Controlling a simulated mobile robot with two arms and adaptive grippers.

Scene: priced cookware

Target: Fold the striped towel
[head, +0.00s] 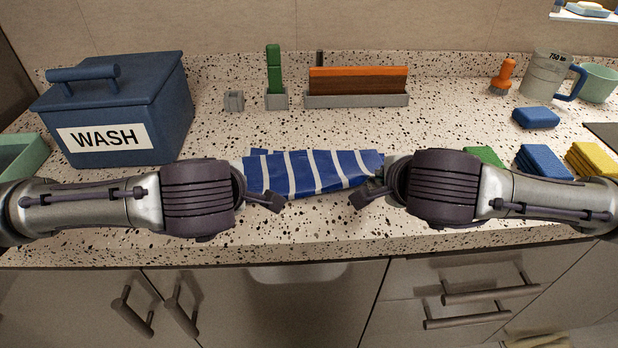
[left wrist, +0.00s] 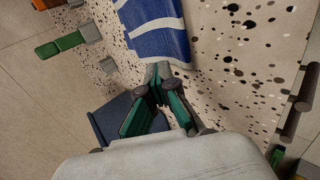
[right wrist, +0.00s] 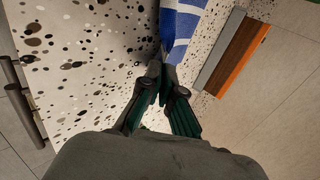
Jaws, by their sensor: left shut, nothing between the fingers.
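The blue-and-white striped towel (head: 314,172) stretches between my two grippers over the speckled counter, bunched into a band with an uneven lower edge. My left gripper (left wrist: 159,72) is shut at the towel's left end, with nothing between its fingers; the cloth (left wrist: 156,32) lies right by its tips. My right gripper (right wrist: 164,74) is shut on the towel's right end, where the cloth (right wrist: 181,28) narrows to its fingertips. In the head view both wrists partly hide the towel's ends.
A blue WASH box (head: 120,110) stands at the left. A grey holder (head: 356,100) with a brown-and-orange board and a green-handled tool (head: 274,70) stand behind the towel. Sponges (head: 543,162) and a measuring jug (head: 545,78) are at the right.

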